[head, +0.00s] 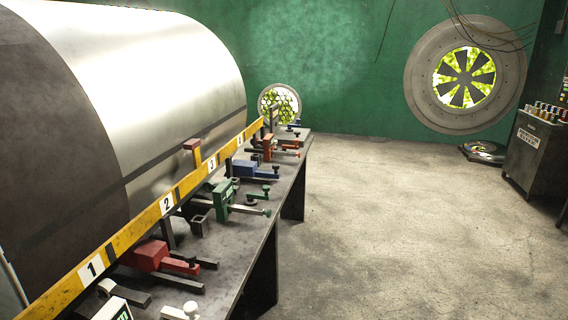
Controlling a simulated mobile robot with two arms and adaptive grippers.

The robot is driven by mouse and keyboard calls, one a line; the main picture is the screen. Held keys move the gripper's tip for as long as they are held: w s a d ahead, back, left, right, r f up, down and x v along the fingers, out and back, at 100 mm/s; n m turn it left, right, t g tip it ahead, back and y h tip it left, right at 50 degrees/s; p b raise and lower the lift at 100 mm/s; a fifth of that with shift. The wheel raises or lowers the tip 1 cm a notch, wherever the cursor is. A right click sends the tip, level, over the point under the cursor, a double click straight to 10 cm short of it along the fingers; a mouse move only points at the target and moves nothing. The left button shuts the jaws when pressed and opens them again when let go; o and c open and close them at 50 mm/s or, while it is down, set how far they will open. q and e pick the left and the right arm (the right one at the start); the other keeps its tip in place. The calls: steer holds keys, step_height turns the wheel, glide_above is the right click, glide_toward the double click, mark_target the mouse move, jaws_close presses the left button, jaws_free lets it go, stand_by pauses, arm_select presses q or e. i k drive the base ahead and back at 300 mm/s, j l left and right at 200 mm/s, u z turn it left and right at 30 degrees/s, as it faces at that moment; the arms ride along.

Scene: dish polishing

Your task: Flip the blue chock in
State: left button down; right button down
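A blue chock (245,168) sits on the long dark bench (222,263), beside the yellow numbered rail (140,222) and near its 3 mark. Neither of my grippers is in view.
Along the bench are a red chock (153,255), a green chock (222,194) and an orange one (269,146). White parts (180,312) show at the near end. The concrete floor (400,230) to the right is clear. A dark cabinet (533,150) stands far right.

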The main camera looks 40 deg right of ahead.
mark_target(244, 168)
steer(key=z, duration=1.05)
steer(key=i+l, duration=0.35)
steer(key=i+l+u, duration=0.15)
steer(key=i+l, duration=0.45)
steer(key=i+l+u, duration=0.1)
steer(key=i+l, duration=0.25)
steer(key=i+l+u, duration=0.1)
steer(key=i+l, duration=0.2)
steer(key=l, duration=0.2)
steer(key=i+l, duration=0.25)
steer(key=l, duration=0.2)
steer(key=i+l+u, duration=0.15)
steer(key=i+l, duration=0.4)
steer(key=l, duration=0.3)
